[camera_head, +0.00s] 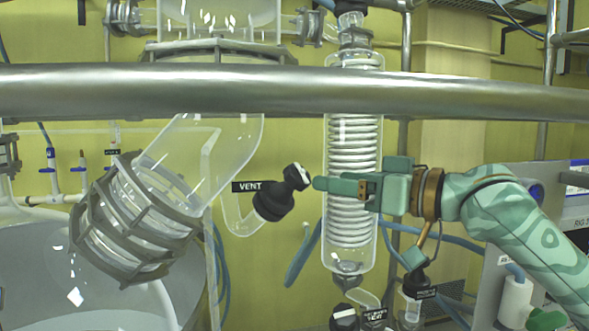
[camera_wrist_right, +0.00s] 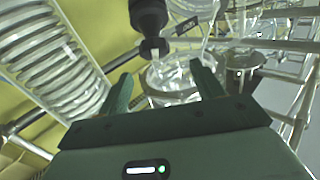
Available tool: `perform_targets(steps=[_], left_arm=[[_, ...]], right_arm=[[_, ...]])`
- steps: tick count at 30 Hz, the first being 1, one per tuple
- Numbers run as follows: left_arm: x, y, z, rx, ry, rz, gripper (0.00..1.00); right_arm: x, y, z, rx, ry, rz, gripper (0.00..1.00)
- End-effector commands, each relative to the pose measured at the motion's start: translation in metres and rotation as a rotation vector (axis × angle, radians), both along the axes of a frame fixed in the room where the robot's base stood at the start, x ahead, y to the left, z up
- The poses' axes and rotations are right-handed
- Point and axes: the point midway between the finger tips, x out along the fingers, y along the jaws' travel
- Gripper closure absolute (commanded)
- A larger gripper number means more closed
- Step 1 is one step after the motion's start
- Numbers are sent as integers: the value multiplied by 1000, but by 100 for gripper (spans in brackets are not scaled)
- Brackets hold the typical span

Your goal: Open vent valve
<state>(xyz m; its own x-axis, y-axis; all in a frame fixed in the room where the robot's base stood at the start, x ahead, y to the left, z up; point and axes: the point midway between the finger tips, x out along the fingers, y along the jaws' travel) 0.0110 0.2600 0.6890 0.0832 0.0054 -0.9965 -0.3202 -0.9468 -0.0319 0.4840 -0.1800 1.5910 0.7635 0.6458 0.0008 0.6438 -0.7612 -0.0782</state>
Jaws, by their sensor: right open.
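The vent valve (camera_head: 273,201) is a black fitting with a ribbed body and a black knob (camera_head: 296,176) at its upper right end. It sits on a bent glass side arm below the black VENT label (camera_head: 248,187). My right gripper (camera_head: 322,184) comes in from the right, its fingers pointing left at the knob, with a small gap or near contact that I cannot judge. In the right wrist view the gripper (camera_wrist_right: 162,90) is open, and the black valve knob (camera_wrist_right: 154,47) stands ahead, between the fingertips. My left gripper is not in view.
A thick metal rail (camera_head: 290,91) crosses the head view above my gripper. A glass coil condenser (camera_head: 352,235) stands upright behind my fingers. A large glass elbow with a caged flange (camera_head: 135,220) is at left. Blue hoses and another valve (camera_head: 418,283) hang lower right.

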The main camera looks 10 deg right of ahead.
Motion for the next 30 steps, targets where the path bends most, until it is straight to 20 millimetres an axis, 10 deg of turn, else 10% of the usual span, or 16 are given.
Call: perform_targets(steps=[7,12,24,30], left_arm=[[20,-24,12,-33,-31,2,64],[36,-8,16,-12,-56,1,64],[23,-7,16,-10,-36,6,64],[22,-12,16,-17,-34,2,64]], right_arm=[[44,39,2,1,0,3,33],[62,54,1,-1,-1,1,33],[69,59,-1,-2,-1,0,33],[69,59,-1,-1,0,1,78]])
